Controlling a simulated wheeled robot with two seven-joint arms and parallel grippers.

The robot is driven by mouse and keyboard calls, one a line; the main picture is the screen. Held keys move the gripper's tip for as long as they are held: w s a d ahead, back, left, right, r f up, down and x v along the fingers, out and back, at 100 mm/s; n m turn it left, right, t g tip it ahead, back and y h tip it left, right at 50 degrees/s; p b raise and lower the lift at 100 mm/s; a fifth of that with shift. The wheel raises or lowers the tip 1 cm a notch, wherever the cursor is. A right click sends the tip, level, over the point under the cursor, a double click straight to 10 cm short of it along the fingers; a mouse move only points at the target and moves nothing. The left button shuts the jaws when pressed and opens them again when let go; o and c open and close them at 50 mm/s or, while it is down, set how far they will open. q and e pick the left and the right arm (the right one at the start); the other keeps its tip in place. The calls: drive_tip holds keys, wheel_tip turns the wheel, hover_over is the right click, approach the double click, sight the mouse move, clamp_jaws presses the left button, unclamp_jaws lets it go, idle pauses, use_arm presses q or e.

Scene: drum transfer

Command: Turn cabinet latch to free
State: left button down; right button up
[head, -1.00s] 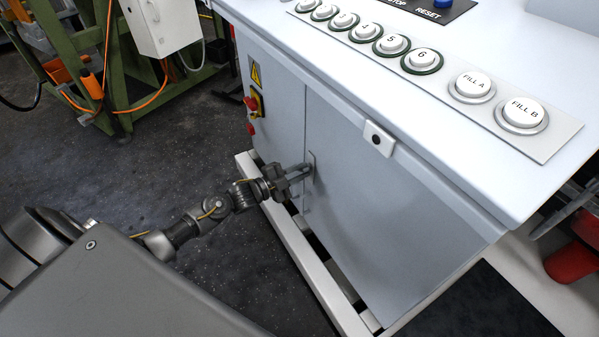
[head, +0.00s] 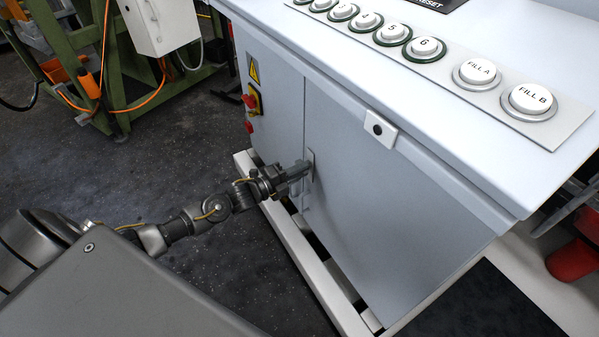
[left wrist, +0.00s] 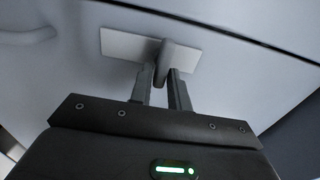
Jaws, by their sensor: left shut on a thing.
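The cabinet latch has a grey handle on a light rectangular plate (head: 311,165) on the front of the grey cabinet (head: 390,220), beside the door seam. In the left wrist view the latch handle (left wrist: 176,58) stands out from its plate (left wrist: 118,44). My left gripper (head: 292,173) reaches in from the left at the latch. In the left wrist view its two fingers (left wrist: 166,84) are shut on the latch handle, one on each side. The fingers hide part of the handle in the head view. My right gripper is not in view.
Above the doors is a sloped panel with numbered buttons and FILL A (head: 477,73) and FILL B (head: 529,101) buttons. A white base rail (head: 290,243) runs below. A green frame (head: 128,80) stands at back left.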

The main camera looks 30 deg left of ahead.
use_arm(q)
drive_tip(key=shift+f, duration=0.1)
idle(0.3)
drive_tip(key=c, duration=1.4)
unclamp_jaws()
drive_tip(key=shift+c, duration=0.2)
